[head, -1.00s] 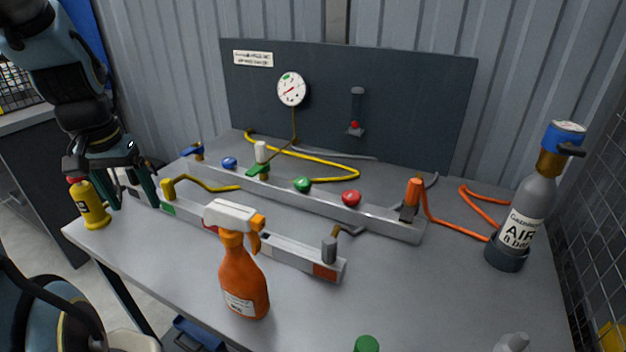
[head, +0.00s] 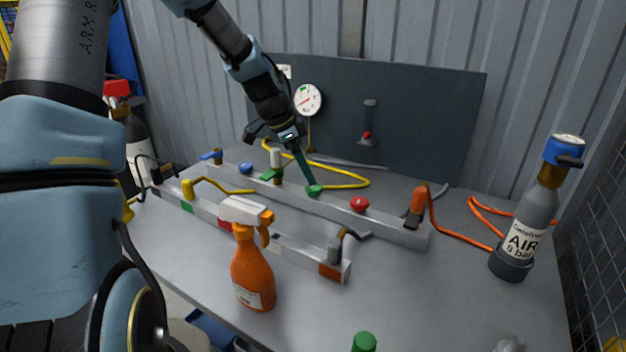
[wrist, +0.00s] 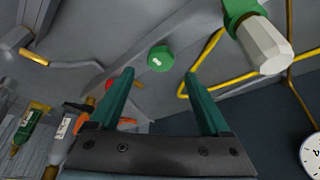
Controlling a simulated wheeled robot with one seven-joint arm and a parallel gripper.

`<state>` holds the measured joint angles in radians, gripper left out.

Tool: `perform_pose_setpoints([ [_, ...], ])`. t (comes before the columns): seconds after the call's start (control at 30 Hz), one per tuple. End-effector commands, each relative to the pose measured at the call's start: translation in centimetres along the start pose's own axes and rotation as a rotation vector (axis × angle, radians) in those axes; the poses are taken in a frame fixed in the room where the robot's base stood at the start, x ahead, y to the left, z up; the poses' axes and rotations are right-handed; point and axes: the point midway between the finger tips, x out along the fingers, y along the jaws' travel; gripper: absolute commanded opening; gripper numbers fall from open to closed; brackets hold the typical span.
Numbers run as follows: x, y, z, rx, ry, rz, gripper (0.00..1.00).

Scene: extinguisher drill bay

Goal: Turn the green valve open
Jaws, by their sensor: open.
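A green faceted knob (head: 314,190) sits on the long grey back rail (head: 385,222), between a blue knob and a red knob. Left of it stands a green-handled valve (head: 271,174) with a white upright cap; in the wrist view (wrist: 263,42) it is at the top right. My gripper (head: 306,176) reaches down to the green knob, its fingers tilted. In the wrist view my gripper (wrist: 160,73) is open and empty, and the green knob (wrist: 160,57) shows just beyond the gap between the fingertips. I cannot tell whether they touch it.
A red knob (head: 359,204) and an orange valve (head: 418,200) stand to the right. A yellow hose (head: 352,184) loops behind the rail. An orange spray bottle (head: 252,270) stands in front of the front rail, and a grey air cylinder (head: 528,225) at the right. The front right tabletop is mostly clear.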

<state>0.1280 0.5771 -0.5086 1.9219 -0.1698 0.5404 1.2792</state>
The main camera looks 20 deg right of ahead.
Motion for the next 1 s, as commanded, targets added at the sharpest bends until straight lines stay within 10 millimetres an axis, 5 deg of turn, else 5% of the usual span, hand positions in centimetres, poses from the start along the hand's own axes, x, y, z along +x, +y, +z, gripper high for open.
perform_pose_setpoints([
  [0.3,4.1,0.1,0.0,0.0,0.0,0.001,0.81],
  [0.67,4.7,0.0,0.0,-0.001,0.0,-0.001,0.81],
  [1.0,4.6,0.0,0.0,-0.001,0.0,-0.001,0.44],
])
